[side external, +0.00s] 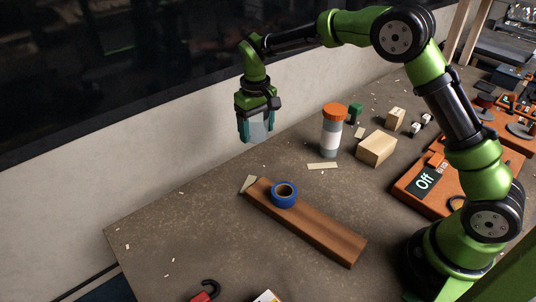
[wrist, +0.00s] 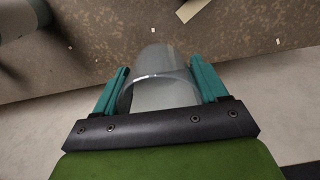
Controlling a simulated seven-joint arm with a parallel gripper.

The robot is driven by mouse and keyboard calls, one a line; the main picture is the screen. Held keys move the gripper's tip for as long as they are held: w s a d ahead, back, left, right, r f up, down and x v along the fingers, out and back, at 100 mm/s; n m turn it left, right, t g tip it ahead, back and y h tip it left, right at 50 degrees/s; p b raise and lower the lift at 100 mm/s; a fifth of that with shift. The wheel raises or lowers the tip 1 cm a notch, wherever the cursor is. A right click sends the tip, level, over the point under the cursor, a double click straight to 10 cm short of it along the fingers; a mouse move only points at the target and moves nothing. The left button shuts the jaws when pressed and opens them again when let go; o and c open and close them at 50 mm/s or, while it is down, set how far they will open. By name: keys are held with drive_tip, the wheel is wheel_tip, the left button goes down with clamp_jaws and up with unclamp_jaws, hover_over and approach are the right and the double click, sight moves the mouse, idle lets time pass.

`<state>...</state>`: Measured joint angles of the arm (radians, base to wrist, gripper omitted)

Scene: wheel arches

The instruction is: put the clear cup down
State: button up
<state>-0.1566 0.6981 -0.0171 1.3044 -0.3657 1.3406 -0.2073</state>
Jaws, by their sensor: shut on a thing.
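The clear cup (side external: 260,131) is between the teal fingers of my gripper (side external: 257,130), near the back edge of the table by the pale wall. My gripper is shut on it. In the wrist view the clear cup (wrist: 161,77) shows between the two fingers of my gripper (wrist: 160,82), with its curved rim facing the camera. Table surface and the table edge show beyond it. The cup looks held above the table; I cannot tell whether its base touches anything.
An orange-capped bottle (side external: 331,132) stands right of the gripper, with wooden blocks (side external: 377,148) beyond. A wooden plank (side external: 310,224) carries a blue tape roll (side external: 284,194). An orange device (side external: 448,190) reads "Off". The table's left part (side external: 190,225) is mostly clear apart from small scraps.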

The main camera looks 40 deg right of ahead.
drive_tip(key=s+a+n, duration=0.3)
drive_tip(key=s+a, duration=0.5)
drive_tip(key=a, duration=0.5)
drive_tip(key=s+a+f, duration=0.1)
drive_tip(key=s+a, duration=0.1)
drive_tip(key=s, duration=0.2)
drive_tip(key=s+a+f+n, duration=0.1)
drive_tip(key=s+a+f, duration=0.1)
drive_tip(key=s, duration=0.3)
drive_tip(key=s+a+f+n, duration=0.1)
drive_tip(key=s+a, duration=0.2)
drive_tip(key=s, duration=0.2)
drive_tip(key=shift+f, duration=0.15)
drive_tip(key=shift+w+a+f, duration=0.15)
drive_tip(key=shift+w, duration=0.1)
hover_over(177, 252)
drive_tip(key=shift+f, duration=0.7)
drive_tip(key=shift+w+f, duration=0.1)
drive_tip(key=shift+f, duration=1.7)
drive_tip(key=shift+f, duration=0.15)
